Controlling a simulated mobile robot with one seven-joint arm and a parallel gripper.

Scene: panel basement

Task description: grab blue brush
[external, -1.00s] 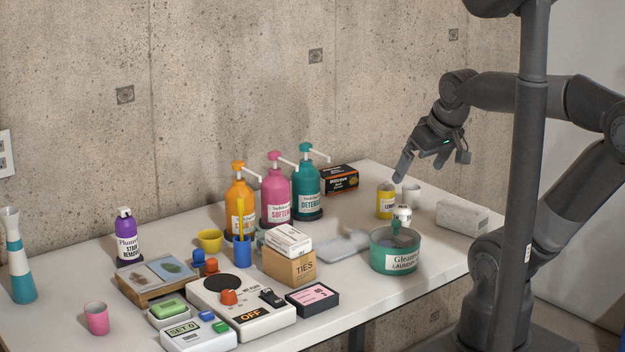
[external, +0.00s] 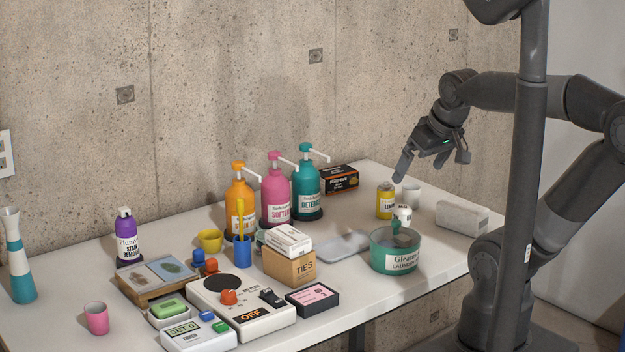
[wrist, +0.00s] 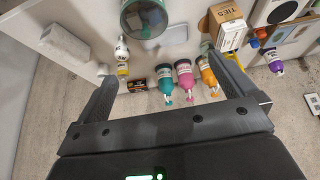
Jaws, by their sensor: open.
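No object shows plainly as a blue brush. The closest match is a small blue cup (external: 243,251) with a yellow handle (external: 240,216) standing up out of it, near the middle of the table in the external view. Whether a brush head is inside the cup is hidden. My gripper (external: 432,164) is open and empty, high above the right part of the table, well to the right of the cup.
Orange (external: 240,200), pink (external: 276,197) and teal (external: 306,190) pump bottles stand behind the cup. A cardboard box (external: 290,268) is right of it, a yellow bowl (external: 210,241) left. A teal tub (external: 395,252) and yellow can (external: 385,203) stand below my gripper.

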